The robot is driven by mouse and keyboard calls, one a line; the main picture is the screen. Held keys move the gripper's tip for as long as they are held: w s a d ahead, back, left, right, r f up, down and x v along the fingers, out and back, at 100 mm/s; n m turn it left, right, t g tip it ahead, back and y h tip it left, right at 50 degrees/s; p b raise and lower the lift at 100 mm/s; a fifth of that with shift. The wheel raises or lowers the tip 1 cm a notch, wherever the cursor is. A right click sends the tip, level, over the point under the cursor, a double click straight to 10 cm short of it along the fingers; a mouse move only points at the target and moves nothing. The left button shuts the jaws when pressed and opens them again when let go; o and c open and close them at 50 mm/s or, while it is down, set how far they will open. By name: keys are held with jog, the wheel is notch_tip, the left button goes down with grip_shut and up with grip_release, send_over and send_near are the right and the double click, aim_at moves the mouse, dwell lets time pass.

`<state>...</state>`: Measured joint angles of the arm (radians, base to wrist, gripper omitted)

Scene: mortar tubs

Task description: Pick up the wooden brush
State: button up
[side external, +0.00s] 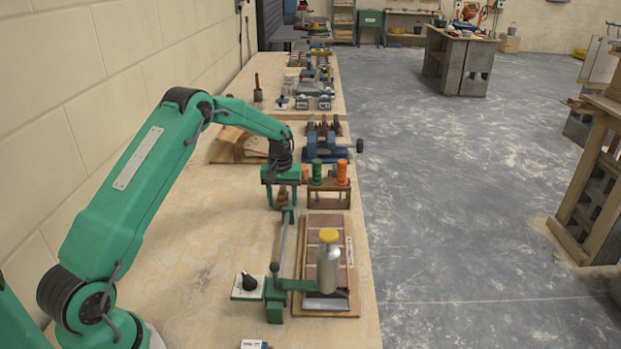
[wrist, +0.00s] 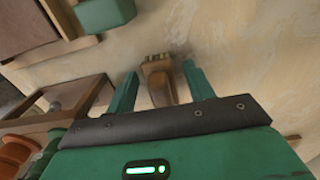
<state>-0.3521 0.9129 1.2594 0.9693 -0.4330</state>
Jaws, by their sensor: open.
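The wooden brush (wrist: 158,82) lies on the bench top in the wrist view, with its bristle end pointing away from my gripper and its brown handle running back toward the palm. My gripper (wrist: 159,70) is open, one green finger on each side of the brush, and there are gaps between the fingers and the brush. In the side external view my gripper (side external: 282,196) points down over the bench, left of the small wooden rack. The brush (side external: 282,194) is mostly hidden there behind and between the fingers.
The wooden rack (side external: 329,194) with green and orange handled tools stands close on the right. A green clamp-like jig with a metal cylinder (side external: 328,266) on a tiled board is in front. A blue vise (side external: 325,149) sits behind. Bare bench (side external: 205,260) lies left.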

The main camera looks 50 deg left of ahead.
aim_at(284, 192)
jog(key=c, duration=1)
jog(key=shift+r, duration=0.1)
jog(key=shift+r, duration=0.7)
jog(key=r, duration=0.3)
jog(key=shift+d, duration=0.4)
jog(key=s+d+r, duration=0.2)
jog(key=d+r, duration=0.4)
jog(key=d, duration=0.4)
jog(key=shift+d+r, duration=0.25)
jog(key=shift+d, duration=0.1)
jog(key=shift+s, duration=0.1)
